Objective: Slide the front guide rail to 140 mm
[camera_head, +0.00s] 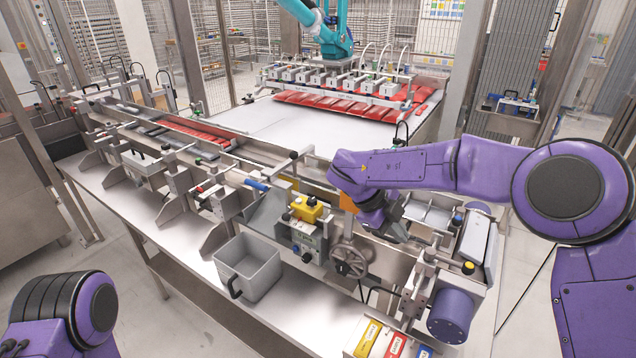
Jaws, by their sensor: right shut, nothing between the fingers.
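The front guide rail appears to be the long metal rail (240,168) along the near side of the conveyor, carried by several brackets; I cannot tell it surely from the other rails. A blue grip (257,185) and a black-knobbed rod (280,166) sit near its right part. No millimetre scale can be read. My right gripper (392,232) points down over the right end of the machine, right of the handwheel (350,258). It is shut and empty, and its fingertips are partly hidden by my wrist. Only my left arm shows at the lower left; its gripper is out of view.
A yellow-topped control box (306,222) and an open grey bin (250,268) stand at the front. Red, yellow and white boxes (385,340) and a purple motor (451,316) are at the lower right. Behind, a teal robot arm (325,30) holds a suction bar over red packs (345,103).

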